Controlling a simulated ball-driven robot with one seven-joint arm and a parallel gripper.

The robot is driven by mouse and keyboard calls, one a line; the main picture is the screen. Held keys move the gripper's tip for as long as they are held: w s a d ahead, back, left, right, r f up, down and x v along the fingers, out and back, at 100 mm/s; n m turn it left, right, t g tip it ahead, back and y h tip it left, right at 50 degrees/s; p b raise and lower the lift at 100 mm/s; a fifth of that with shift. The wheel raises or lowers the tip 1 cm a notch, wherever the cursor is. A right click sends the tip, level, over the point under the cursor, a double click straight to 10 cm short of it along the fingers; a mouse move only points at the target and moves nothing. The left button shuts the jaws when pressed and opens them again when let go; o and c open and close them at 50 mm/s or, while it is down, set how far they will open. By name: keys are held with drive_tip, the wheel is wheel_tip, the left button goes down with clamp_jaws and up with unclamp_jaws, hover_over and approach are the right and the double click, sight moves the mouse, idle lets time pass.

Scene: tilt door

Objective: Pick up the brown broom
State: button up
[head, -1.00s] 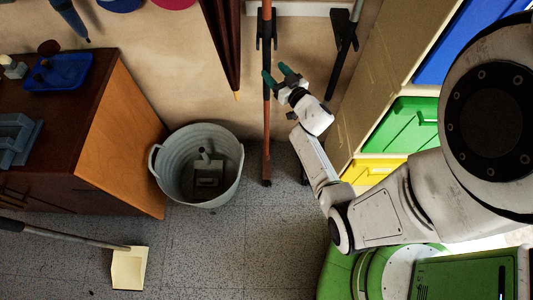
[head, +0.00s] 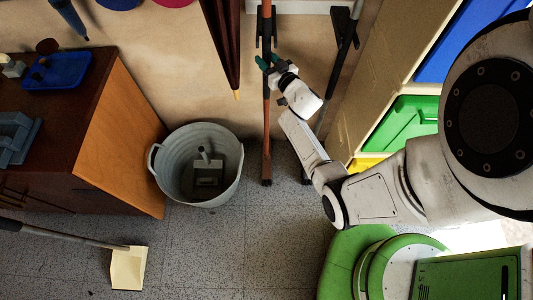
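A long brown-orange pole (head: 267,125), which I take to be the brown broom's handle, stands upright against the wall in the head view. Its lower end is near the floor, right of the metal tub, and its top is cut off by the picture edge. My gripper (head: 268,62) is at the upper part of this pole, its green fingertips apart, one showing on each side of it. Whether the fingers touch the pole cannot be told. No bristle head shows clearly.
A dark folded umbrella-like item (head: 228,45) hangs left of my gripper. A black bar (head: 343,40) is on the right, beside coloured drawers (head: 408,125). A brown cabinet (head: 122,135) stands left.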

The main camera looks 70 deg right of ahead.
clamp_jaws()
idle(1.0)
